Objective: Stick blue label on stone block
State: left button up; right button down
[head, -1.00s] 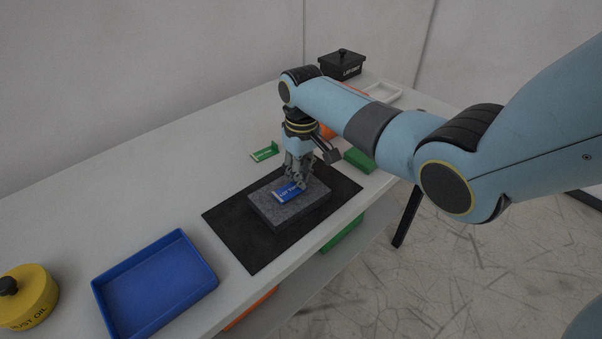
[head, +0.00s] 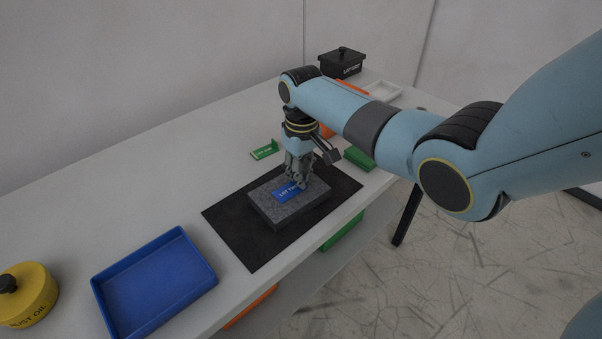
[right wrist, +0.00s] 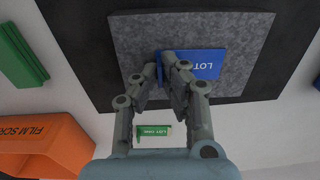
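The grey speckled stone block (head: 268,207) lies on a black mat (head: 236,235); in the right wrist view the block (right wrist: 130,40) fills the upper middle. The blue label (head: 284,194) lies flat on the block's top, its lettering up; it also shows in the right wrist view (right wrist: 208,66). My right gripper (head: 297,185) points down over the block. In the right wrist view its fingers (right wrist: 158,70) are close together around the label's left end, a sliver of blue between them. The fingers hide that end. My left gripper is not in view.
A green label (head: 264,151) with an upright end lies behind the mat. A blue tray (head: 153,284) and yellow tin (head: 30,296) stand at front left. A black lidded box (head: 341,65), a white tray (head: 384,92) and green and orange things are at the back right.

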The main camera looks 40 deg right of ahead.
jog(key=shift+s+f, duration=0.1)
jog(key=c, duration=1.4)
grip_release()
jog(key=shift+r, duration=0.2)
notch_tip(320, 180, up, 12)
jog(key=shift+f, duration=0.2)
jog(key=shift+d, duration=0.1)
